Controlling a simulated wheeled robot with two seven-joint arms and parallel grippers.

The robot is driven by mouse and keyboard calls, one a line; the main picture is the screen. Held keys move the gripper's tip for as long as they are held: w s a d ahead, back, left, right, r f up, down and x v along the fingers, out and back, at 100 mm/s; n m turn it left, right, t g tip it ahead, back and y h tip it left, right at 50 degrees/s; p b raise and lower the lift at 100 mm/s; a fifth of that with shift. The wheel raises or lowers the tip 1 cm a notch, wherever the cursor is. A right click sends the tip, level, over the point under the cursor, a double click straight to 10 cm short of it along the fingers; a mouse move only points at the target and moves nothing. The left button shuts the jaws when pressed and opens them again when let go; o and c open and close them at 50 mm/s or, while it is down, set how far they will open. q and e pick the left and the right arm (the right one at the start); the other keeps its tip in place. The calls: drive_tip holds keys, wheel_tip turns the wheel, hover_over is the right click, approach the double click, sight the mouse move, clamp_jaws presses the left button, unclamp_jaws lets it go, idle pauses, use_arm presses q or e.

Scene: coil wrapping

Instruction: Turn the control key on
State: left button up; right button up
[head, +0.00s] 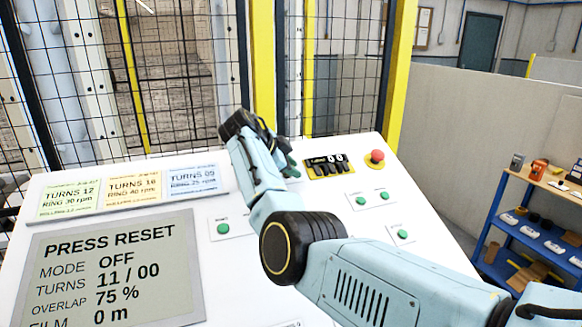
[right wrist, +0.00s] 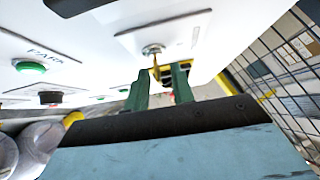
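The control key (right wrist: 155,66) shows in the right wrist view as a small brass-coloured piece below a round metal lock (right wrist: 153,49) on the white panel. My right gripper (right wrist: 161,68) has its two green fingers apart, one on each side of the key, with gaps visible. In the head view my right gripper (head: 291,166) is low over the panel's far part, and my own arm and wrist hide the key. The display (head: 115,270) reads PRESS RESET, MODE OFF, TURNS 11 / 00. My left gripper is not in view.
Three recipe cards (head: 134,188) lie at the upper left. A mesh fence (head: 340,90) stands behind. A blue shelf (head: 530,225) is at the right.

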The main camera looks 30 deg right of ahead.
drive_tip(key=b+v, duration=0.1)
drive_tip(key=v, duration=1.2)
drive_tip(key=shift+a+b, duration=0.2)
drive_tip(key=shift+b, duration=0.15)
